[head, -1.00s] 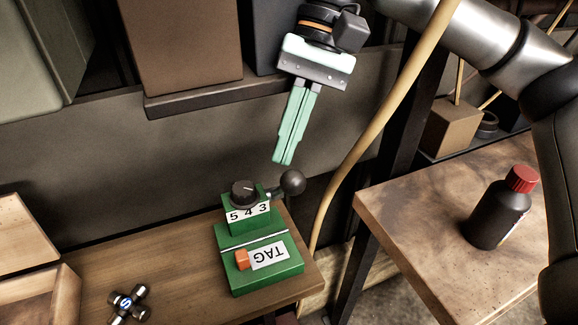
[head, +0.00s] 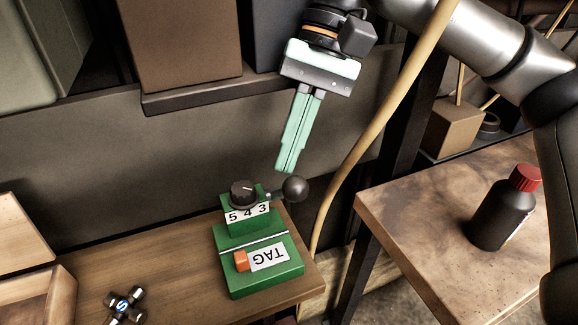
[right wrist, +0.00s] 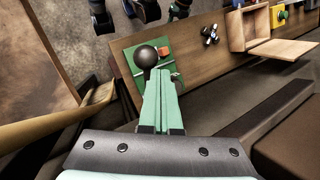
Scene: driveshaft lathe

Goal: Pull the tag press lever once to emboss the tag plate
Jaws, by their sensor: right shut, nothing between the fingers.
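The green tag press (head: 258,262) stands at the right end of the wooden bench and shows the digits 5 4 3, a black dial (head: 243,192) and a white TAG plate (head: 268,256) beside an orange block. Its lever ends in a dark ball knob (head: 295,189) at the press's right side; the knob also shows in the right wrist view (right wrist: 146,56). My right gripper (head: 286,170) is shut and empty, with its mint-green fingers pointing down just above the knob. I cannot tell whether the fingertips touch it. My left gripper is not in view.
A metal cross-shaped joint (head: 125,305) and an open wooden box (head: 40,300) lie left on the bench. A black bottle with a red cap (head: 503,210) stands on the right table. A tan hose (head: 385,105) hangs beside my right gripper.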

